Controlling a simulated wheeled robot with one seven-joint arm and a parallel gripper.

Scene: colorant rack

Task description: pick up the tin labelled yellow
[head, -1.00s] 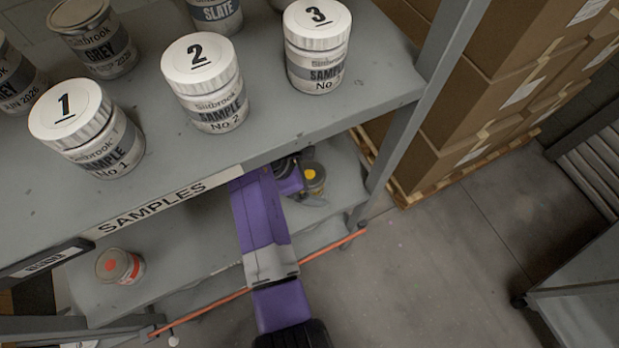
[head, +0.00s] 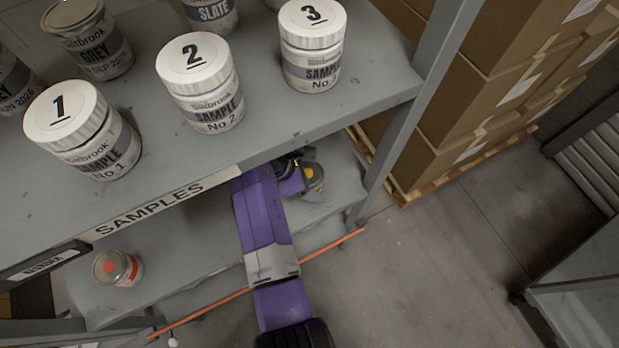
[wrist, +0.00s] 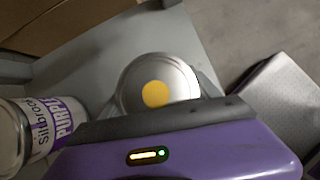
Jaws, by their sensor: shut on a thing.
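The tin with a yellow dot on its lid (wrist: 157,90) is between my fingers in the wrist view. It also shows in the head view (head: 317,177), on the right part of the lower shelf, partly hidden by my gripper. Its side label cannot be read. My gripper (head: 308,180) is shut on this tin, reaching in below the upper shelf. In the wrist view my gripper (wrist: 160,98) has a finger at each side of the lid. Whether the tin touches the shelf is hard to tell.
A tin labelled PURPLE (wrist: 40,135) stands close at left in the wrist view. A red-dotted tin (head: 117,267) is on the lower shelf (head: 190,262). The upper shelf (head: 300,125) holds several tins above my arm. A rack post (head: 415,95) and cartons (head: 490,80) are at right.

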